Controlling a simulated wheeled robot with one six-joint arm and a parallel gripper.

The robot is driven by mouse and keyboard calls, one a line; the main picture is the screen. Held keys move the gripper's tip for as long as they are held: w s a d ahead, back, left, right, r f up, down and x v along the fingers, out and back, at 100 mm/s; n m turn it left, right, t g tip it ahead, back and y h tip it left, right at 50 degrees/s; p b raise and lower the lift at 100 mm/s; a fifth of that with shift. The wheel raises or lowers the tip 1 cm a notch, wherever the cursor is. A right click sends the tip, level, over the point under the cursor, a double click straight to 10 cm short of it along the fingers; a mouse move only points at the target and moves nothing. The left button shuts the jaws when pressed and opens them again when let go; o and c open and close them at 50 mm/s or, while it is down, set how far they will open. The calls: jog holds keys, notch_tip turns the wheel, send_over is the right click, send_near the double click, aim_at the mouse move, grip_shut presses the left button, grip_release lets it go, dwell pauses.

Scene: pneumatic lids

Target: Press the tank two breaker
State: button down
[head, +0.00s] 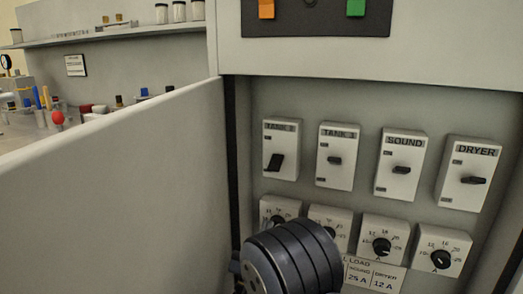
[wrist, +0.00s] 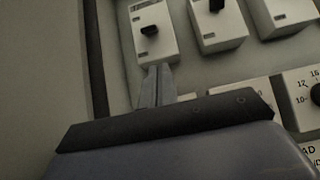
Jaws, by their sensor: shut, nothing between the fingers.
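The tank two breaker (head: 281,137) is the leftmost white box in the upper row of the head view. Its label is small and hard to read. Its black lever (head: 274,162) slants downward, unlike the more level levers beside it. In the wrist view the leftmost breaker (wrist: 165,47) stands at the top, with its dark lever (wrist: 149,31) showing. My gripper (wrist: 158,70) is shut and empty, its fingertips at the breaker's lower edge in the picture. I cannot tell whether they touch. In the head view my dark wrist hides the fingers.
Tank one (head: 336,172), sound (head: 401,183) and dryer (head: 469,190) breakers stand to the right. Several dials (head: 382,246) sit below, partly behind my wrist. An open grey door (head: 120,190) bounds the left. Orange (head: 266,9) and green (head: 356,7) buttons are above.

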jog(key=b, duration=0.1)
send_near(276, 163)
jog(key=w+d, duration=0.3)
jog(key=shift+w+a+r, duration=0.1)
jog(key=shift+w+r, duration=0.25)
jog(key=shift+r, duration=0.25)
